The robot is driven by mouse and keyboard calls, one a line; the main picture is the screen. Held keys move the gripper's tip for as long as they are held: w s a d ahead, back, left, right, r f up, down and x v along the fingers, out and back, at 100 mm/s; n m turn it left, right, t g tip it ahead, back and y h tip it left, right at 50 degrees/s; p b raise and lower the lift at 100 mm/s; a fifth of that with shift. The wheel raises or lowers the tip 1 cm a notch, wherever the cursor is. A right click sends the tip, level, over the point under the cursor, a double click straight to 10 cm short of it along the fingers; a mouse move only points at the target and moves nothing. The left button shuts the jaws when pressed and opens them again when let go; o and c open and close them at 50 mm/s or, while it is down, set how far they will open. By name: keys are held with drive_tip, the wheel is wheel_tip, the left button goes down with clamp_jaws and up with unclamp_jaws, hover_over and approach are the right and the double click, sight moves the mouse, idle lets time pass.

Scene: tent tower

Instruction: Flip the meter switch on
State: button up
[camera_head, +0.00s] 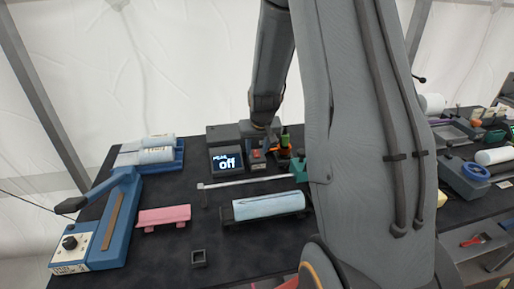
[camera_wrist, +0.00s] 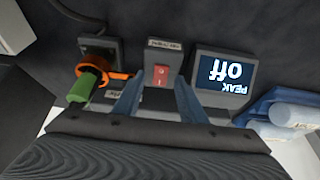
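The meter (camera_head: 226,162) stands at the back of the black table, and its screen reads "off". In the wrist view its screen (camera_wrist: 227,76) shows upside down and reads "PEAK off". The red rocker switch (camera_wrist: 162,75) is on a small grey box left of the screen in the wrist view. The switch box (camera_head: 257,158) is right of the screen in the head view. My gripper (camera_wrist: 158,92) is open, its two fingers apart on either side of the switch box. I cannot tell whether they touch it. In the head view my arm partly hides the gripper.
A green and orange plug (camera_wrist: 88,80) is close beside the switch box. A blue tray with white rolls (camera_head: 150,152) is left of the meter. A metal bar (camera_head: 245,182), a pale blue roll (camera_head: 268,205) and a pink block (camera_head: 164,216) lie in front.

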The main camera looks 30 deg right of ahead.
drive_tip(key=shift+f, duration=0.1)
clamp_jaws()
drive_tip(key=shift+w+d+g+y+p, duration=0.1)
drive_tip(key=shift+w+g+y+p, duration=0.25)
drive_tip(key=shift+g+p, duration=0.4)
drive_tip(key=shift+w+g+y, duration=0.25)
drive_tip(key=shift+w+g, duration=0.05)
drive_tip(key=shift+g, duration=1.05)
